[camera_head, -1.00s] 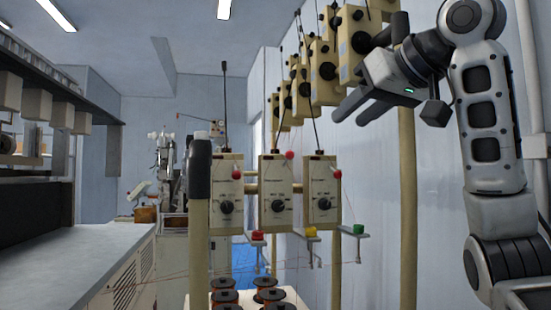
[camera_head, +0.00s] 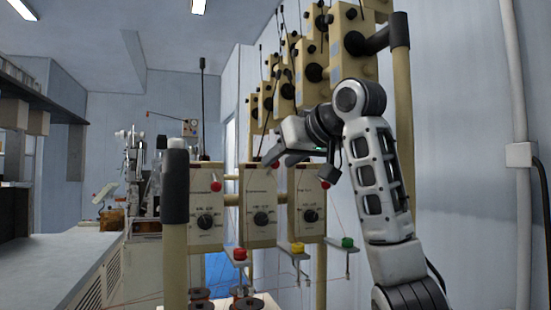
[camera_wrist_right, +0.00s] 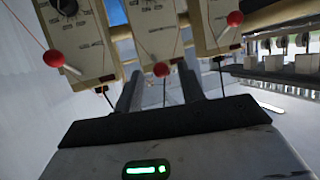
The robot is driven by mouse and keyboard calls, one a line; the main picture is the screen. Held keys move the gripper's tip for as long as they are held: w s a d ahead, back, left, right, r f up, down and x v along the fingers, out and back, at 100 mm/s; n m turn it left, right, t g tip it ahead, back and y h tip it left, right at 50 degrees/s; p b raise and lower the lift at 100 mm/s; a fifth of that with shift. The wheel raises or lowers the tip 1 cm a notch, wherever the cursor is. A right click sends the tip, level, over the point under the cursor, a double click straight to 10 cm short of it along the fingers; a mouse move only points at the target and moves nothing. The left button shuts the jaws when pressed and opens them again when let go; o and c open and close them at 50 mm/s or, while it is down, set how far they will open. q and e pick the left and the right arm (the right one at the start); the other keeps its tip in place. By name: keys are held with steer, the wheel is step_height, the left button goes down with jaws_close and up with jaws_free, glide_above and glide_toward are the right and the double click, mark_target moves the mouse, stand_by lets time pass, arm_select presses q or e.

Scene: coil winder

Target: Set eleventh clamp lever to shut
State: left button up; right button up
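Three cream tension boxes hang side by side in the head view: left (camera_head: 206,205), middle (camera_head: 259,207) and right (camera_head: 306,205). Each has a black knob and a red-balled lever; I cannot tell which lever is the eleventh. The middle box's red ball (camera_head: 276,165) is near my right gripper (camera_head: 272,158), whose fingers point left across the box tops. In the right wrist view, my right gripper (camera_wrist_right: 157,88) has its two fingers apart, with a red ball (camera_wrist_right: 161,69) showing in the gap. Contact is unclear. My left gripper is not in view.
More cream boxes (camera_head: 313,61) with black knobs climb the frame above. Black-capped posts stand left (camera_head: 174,190) and right (camera_head: 399,40). Red (camera_head: 240,254), yellow (camera_head: 297,248) and green (camera_head: 347,243) pieces sit on small brackets below. Thin threads and rods run between parts.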

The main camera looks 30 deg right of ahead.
mark_target(275, 164)
steer(key=shift+x, duration=1.5)
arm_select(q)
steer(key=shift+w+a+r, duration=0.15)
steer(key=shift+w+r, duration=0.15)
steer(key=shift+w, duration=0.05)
